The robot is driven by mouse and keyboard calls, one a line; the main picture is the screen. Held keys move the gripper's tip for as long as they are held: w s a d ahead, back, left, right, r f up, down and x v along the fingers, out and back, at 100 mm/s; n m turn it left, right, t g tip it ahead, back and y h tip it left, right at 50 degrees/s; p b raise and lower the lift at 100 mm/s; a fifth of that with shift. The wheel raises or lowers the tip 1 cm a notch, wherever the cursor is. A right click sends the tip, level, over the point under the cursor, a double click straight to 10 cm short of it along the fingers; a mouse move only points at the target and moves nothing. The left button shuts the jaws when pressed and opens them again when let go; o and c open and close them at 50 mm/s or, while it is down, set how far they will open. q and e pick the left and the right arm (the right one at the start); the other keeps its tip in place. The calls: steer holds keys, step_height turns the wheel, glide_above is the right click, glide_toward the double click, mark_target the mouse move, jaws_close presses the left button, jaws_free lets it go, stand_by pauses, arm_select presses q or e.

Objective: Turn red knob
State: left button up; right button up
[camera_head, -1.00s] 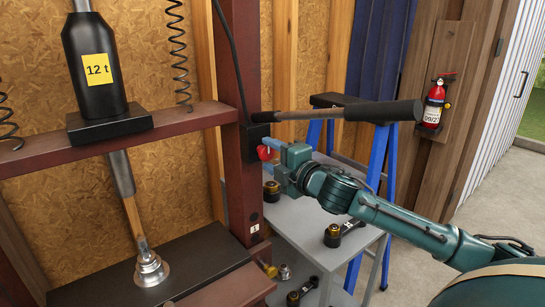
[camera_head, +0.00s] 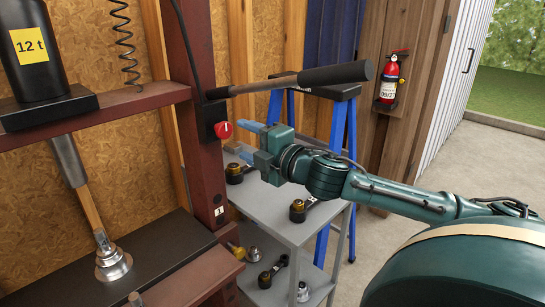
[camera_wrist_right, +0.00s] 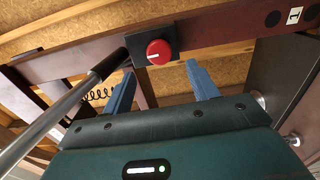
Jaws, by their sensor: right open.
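The red knob (camera_head: 223,130) sits on a black box (camera_head: 212,118) fixed to the dark red press post. It also shows in the right wrist view (camera_wrist_right: 159,52), round, with a white mark on its face. My right gripper (camera_head: 245,138) is open and empty, just right of the knob and apart from it. My left gripper is not in view.
A long pump handle (camera_head: 335,74) extends right from the post, above my right gripper. A grey cart (camera_head: 270,205) with several parts stands below. A blue-legged stand (camera_head: 337,125) is behind. A fire extinguisher (camera_head: 389,80) hangs on the wall.

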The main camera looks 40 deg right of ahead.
steer(key=s, duration=0.7)
steer(key=shift+d+p, duration=0.25)
steer(key=shift+p, duration=0.1)
stand_by(0.4)
steer(key=s+f+m+g+h, duration=0.15)
steer(key=f+m, duration=0.25)
steer(key=f, duration=0.6)
steer(key=s+f+m+g, duration=0.3)
steer(key=f+m, duration=0.1)
steer(key=f, duration=0.7)
steer(key=s+a+f+m+g+y, duration=0.1)
steer(key=s+a+f+m, duration=0.1)
steer(key=a+f, duration=0.3)
steer(key=s+a+f+m+g+y, duration=0.1)
steer(key=s+a+f+m, duration=0.2)
steer(key=a, duration=0.6)
steer(key=s+a+f+m+g+y+p, duration=0.1)
steer(key=s+a+f+m, duration=0.2)
steer(key=a+f, duration=0.4)
steer(key=shift+s+a+y, duration=0.3)
steer(key=shift+a+y, duration=0.05)
steer(key=shift+a, duration=0.25)
steer(key=shift+d+f, duration=0.1)
steer(key=shift+d, duration=0.05)
